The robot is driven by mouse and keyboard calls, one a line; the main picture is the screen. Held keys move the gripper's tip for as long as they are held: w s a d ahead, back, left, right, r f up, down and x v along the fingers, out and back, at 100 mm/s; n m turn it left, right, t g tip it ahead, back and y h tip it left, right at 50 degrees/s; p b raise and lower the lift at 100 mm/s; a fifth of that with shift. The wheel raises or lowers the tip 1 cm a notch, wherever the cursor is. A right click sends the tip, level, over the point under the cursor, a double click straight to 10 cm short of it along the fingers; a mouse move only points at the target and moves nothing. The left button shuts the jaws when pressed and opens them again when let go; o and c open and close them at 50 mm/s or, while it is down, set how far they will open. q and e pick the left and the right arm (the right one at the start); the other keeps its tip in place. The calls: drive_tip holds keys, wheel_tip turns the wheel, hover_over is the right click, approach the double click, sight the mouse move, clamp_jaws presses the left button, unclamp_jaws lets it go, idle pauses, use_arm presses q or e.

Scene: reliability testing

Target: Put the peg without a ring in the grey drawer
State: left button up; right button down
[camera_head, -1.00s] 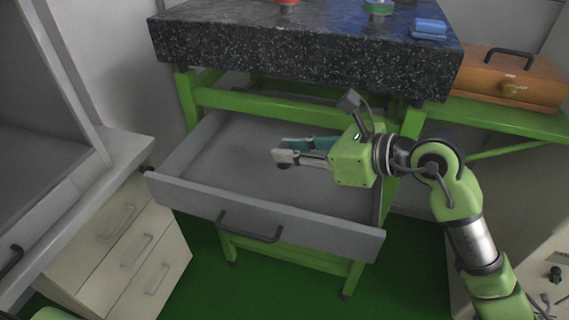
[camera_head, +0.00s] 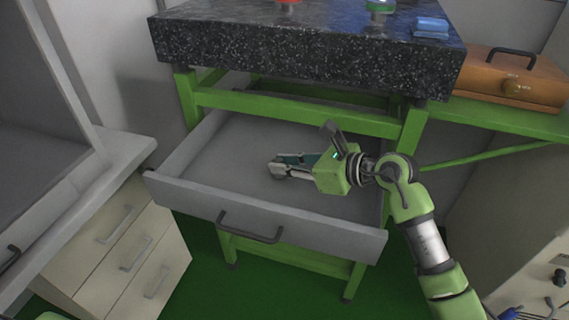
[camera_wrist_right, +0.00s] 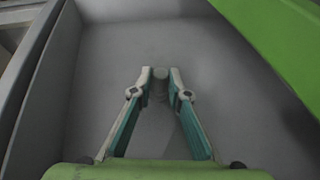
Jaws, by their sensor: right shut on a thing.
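The grey drawer (camera_head: 205,198) is pulled open under the dark stone table. My right gripper (camera_head: 276,169) is inside the drawer opening, over its floor. In the right wrist view its fingertips (camera_wrist_right: 160,84) are shut on a small grey peg (camera_wrist_right: 160,82); no ring shows on it. The peg appears close to the drawer floor, but I cannot tell whether it touches. In the head view the fingers hide the peg. My left gripper is out of view.
On the speckled stone slab (camera_head: 300,50) are a red object (camera_head: 288,2), a green-ringed object (camera_head: 380,7) and blue blocks (camera_head: 431,27). A wooden case (camera_head: 515,80) stands at right. The green frame bar (camera_head: 300,115) runs above the drawer's back. The drawer floor looks otherwise clear.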

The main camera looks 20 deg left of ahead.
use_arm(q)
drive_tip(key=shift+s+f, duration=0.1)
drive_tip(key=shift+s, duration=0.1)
use_arm(e)
drive_tip(key=c, duration=2.3)
unclamp_jaws()
drive_tip(key=shift+f, duration=0.15)
drive_tip(key=o, duration=0.4)
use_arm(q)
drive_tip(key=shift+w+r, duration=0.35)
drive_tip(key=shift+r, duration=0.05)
use_arm(e)
drive_tip(key=shift+r, duration=0.2)
